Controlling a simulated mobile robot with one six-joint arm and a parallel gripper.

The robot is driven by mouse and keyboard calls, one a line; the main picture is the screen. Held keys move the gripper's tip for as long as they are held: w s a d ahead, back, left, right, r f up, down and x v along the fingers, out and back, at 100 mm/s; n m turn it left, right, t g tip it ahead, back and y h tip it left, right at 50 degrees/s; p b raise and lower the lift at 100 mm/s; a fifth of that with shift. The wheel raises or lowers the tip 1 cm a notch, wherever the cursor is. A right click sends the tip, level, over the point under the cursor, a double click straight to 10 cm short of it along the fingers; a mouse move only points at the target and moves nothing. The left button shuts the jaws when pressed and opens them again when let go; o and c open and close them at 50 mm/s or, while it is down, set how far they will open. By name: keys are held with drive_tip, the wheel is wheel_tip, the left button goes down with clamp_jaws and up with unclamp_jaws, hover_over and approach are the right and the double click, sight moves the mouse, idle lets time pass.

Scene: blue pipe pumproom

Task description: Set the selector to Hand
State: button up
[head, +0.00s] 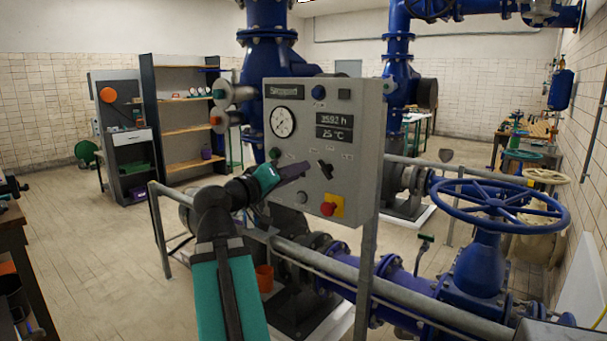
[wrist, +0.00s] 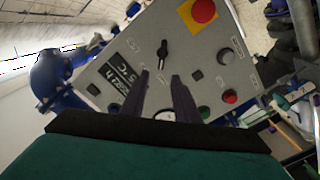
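The selector is a black lever knob (head: 325,169) on the grey control panel (head: 361,150), right of the panel's lower middle. In the head view its handle slants from upper left to lower right. In the wrist view the selector (wrist: 163,51) lies just beyond my fingertips, roughly in line with the gap between them. The small labels around it are unreadable. My gripper (head: 307,170) is in front of the panel, left of the selector. In the wrist view its two dark fingers (wrist: 161,78) are apart with nothing between the tips. They do not appear to touch the knob.
A red mushroom button (head: 328,209) on a yellow plate sits below the selector, with a grey knob (head: 302,197) beside it. A gauge (head: 283,122) and displays (head: 334,127) are above. Railing pipes (head: 400,303) and a blue handwheel (head: 500,205) stand at right.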

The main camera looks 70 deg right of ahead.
drive_tip(key=b+v, duration=0.2)
drive_tip(key=v, duration=0.2)
drive_tip(key=shift+a+f+b, duration=0.1)
drive_tip(key=shift+a+b, duration=0.1)
drive_tip(key=shift+b, duration=0.15)
idle(0.4)
